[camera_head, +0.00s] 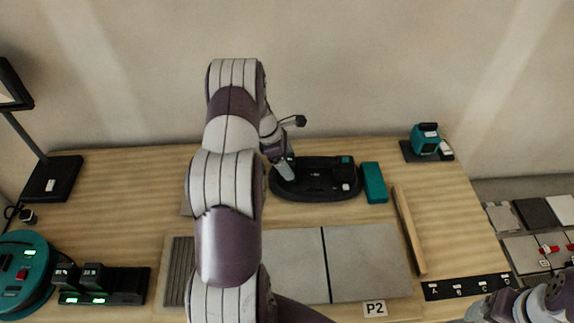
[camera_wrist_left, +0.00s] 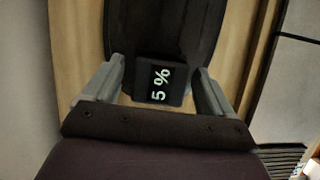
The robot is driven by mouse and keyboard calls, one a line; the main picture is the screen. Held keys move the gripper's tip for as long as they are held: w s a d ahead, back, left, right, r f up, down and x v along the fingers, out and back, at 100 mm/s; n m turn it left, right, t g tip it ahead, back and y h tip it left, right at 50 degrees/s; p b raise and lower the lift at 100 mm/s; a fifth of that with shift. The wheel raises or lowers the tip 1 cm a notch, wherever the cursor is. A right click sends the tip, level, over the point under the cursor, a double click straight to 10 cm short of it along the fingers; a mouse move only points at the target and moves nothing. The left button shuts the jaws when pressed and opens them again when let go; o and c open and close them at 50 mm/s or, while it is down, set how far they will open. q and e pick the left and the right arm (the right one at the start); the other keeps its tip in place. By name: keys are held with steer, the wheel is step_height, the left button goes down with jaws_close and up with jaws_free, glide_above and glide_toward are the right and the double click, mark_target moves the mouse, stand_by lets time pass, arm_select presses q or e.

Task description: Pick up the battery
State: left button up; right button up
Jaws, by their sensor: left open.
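In the head view my left gripper (camera_head: 284,172) is at the left end of the black tool (camera_head: 315,185) and hides the battery there. Two other batteries (camera_head: 80,275) stand in a charger (camera_head: 130,285) with green lights at the lower left. My right arm shows at the lower right; its jaws are unclear.
A teal box (camera_head: 374,183) lies just right of the tool. A teal device (camera_head: 425,138) stands at the back right. Grey tiles (camera_head: 365,262) and a wooden strip (camera_head: 409,230) lie in front. A lamp (camera_head: 50,178) stands at the left; the wall is behind.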

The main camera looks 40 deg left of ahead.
arm_select(q)
steer(key=c, duration=1.2)
steer(key=shift+o, duration=0.2)
step_height(320, 180, up, 8)
steer(key=shift+r+b, duration=0.2)
steer(key=shift+b, duration=0.15)
step_height(320, 180, up, 8)
steer(key=p, duration=0.6)
steer(key=shift+f, duration=0.15)
